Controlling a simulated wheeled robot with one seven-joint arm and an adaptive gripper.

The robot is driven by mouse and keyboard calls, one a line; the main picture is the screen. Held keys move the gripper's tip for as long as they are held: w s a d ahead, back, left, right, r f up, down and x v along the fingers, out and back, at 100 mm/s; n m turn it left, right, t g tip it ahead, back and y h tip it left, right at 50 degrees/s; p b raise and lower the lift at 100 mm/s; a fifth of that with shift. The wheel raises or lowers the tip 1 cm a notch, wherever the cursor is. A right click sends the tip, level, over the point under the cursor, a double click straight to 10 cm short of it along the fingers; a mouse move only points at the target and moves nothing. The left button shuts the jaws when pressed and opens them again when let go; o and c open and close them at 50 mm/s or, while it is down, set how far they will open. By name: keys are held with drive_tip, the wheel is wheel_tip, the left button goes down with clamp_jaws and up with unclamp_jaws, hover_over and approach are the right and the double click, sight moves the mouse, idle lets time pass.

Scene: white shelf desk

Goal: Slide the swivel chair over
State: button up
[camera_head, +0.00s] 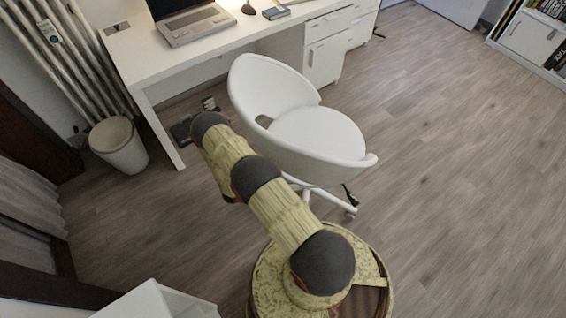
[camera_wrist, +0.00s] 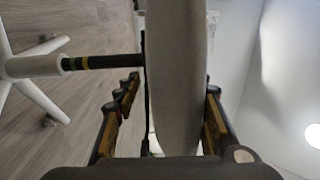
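The white swivel chair (camera_head: 318,131) stands in front of the desk, its rounded back toward the left and its base partly hidden by my arm. In the wrist view the chair (camera_wrist: 178,75) appears sideways, with its pale shell running up the middle and its post and legs at left. My gripper (camera_wrist: 170,100) has a finger on each side of this shell, spread apart. A narrow gap shows beside the left finger; the right finger is close against the shell or partly behind it.
The white desk (camera_head: 134,55) with a laptop (camera_head: 195,25) stands behind the chair, with a drawer unit (camera_head: 325,60) under it. A waste bin (camera_head: 118,147) and radiator (camera_head: 72,50) are at left. The wood floor (camera_head: 450,150) at right is clear.

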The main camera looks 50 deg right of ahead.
drive_tip(key=shift+s+f, duration=0.1)
drive_tip(key=shift+f, duration=0.05)
clamp_jaws()
idle(0.6)
